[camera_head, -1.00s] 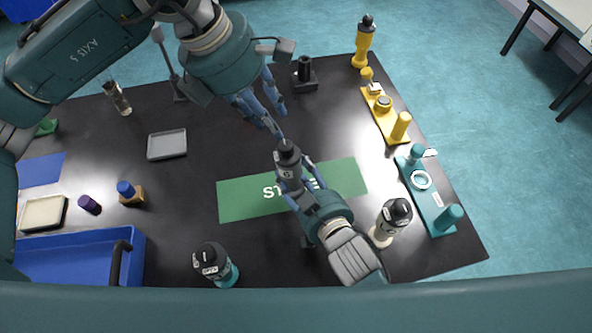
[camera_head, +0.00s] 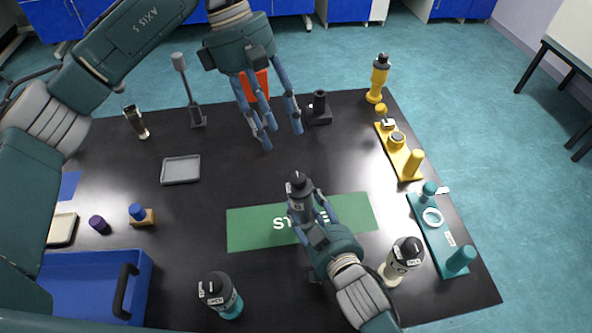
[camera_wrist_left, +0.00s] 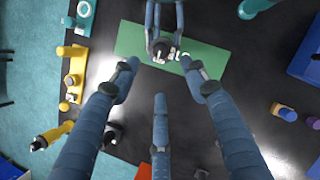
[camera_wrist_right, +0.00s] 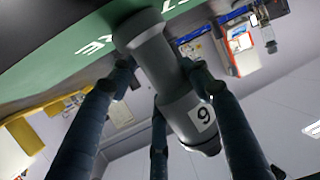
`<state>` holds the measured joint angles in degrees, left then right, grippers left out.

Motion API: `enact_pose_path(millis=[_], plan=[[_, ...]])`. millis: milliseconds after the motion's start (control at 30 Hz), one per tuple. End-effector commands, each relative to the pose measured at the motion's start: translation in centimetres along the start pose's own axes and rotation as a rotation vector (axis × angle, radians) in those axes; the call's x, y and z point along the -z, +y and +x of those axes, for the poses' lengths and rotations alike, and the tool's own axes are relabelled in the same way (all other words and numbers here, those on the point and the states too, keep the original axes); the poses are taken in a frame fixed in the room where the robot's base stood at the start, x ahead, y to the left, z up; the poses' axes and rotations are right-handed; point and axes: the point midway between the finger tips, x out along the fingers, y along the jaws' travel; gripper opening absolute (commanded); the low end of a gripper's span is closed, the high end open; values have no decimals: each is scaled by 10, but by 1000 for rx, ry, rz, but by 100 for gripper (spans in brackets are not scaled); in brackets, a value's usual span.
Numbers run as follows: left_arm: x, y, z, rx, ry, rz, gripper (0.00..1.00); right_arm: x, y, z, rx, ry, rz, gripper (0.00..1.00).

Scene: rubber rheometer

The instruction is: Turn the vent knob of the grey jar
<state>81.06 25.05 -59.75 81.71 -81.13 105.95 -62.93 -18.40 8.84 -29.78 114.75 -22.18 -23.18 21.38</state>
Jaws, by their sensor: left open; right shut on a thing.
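The grey jar (camera_head: 301,207) stands on the green mat (camera_head: 253,238) with its dark vent knob (camera_head: 298,182) on top. My right gripper (camera_head: 312,218) is shut around the jar's body; the right wrist view shows its fingers around the grey jar (camera_wrist_right: 180,95), which bears a label. My left gripper (camera_head: 272,128) is open and empty, above the table behind the jar and apart from it. In the left wrist view the knob (camera_wrist_left: 162,48) shows beyond the spread fingers.
A yellow stand (camera_head: 404,163) and a teal stand (camera_head: 432,226) lie at the right. A cream jar (camera_head: 391,273) stands right of my right arm, a teal jar (camera_head: 229,304) at the front. A grey tray (camera_head: 180,170) and blue bin (camera_head: 75,275) lie left.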

Motion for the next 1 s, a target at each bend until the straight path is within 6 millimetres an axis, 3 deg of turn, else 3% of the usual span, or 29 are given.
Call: enact_pose_path(millis=[167,633,800,1000], plan=[[0,0,13,12,-8,30,45,1,0,0,0,2,0,18],[-1,-1,100,9,-8,27,45,1,0,0,0,2,0,18],[-1,-1,115,8,-7,27,45,1,0,0,0,2,0,18],[-1,-1,119,6,-6,27,45,1,0,0,0,2,0,18]])
